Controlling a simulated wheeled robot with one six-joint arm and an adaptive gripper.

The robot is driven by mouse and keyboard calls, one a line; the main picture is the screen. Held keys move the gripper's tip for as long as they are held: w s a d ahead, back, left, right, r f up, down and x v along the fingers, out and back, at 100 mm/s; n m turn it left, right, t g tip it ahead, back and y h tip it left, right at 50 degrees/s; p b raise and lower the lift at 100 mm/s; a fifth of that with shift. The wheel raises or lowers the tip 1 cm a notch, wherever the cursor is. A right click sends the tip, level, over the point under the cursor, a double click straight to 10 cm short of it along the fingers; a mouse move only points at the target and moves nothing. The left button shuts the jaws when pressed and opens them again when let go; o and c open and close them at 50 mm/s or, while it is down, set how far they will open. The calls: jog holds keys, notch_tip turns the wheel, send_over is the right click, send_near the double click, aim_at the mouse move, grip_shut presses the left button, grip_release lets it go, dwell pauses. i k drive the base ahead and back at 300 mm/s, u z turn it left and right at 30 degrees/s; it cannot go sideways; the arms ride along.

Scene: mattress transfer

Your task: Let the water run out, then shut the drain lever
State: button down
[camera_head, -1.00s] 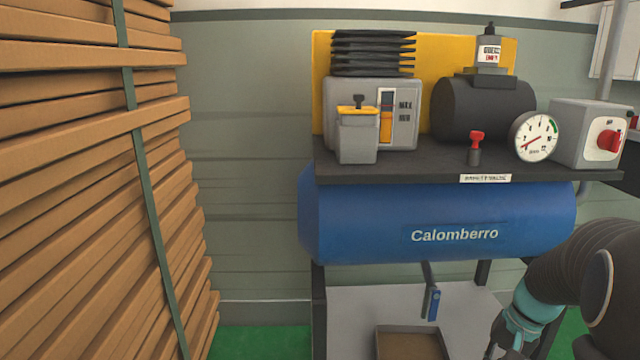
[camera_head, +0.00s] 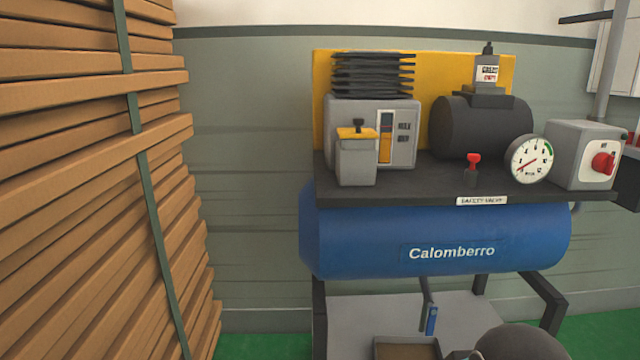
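The drain lever (camera_head: 432,319) is a blue handle on a dark drain pipe (camera_head: 425,288) under the blue tank (camera_head: 350,240) marked Calomberro. The handle points downward. No stream of water can be made out below it. A shallow open tray (camera_head: 407,340) with a brown inside stands under the drain, cut by the lower picture edge. My dark arm (camera_head: 520,345) shows at the bottom, right of the tray and lever. My gripper is out of view, so its distance to the lever cannot be seen.
On the black shelf (camera_head: 400,196) above the tank stand a pressure gauge (camera_head: 531,159), a red-topped safety valve (camera_head: 473,168) and a switch box with a red knob (camera_head: 603,163). Stacked brown boards (camera_head: 90,220) fill the left. Dark frame legs (camera_head: 540,298) flank the space under the tank.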

aim_at(433, 310)
jog(key=z, duration=0.3)
jog(key=k, duration=1.05)
jog(key=u, duration=0.3)
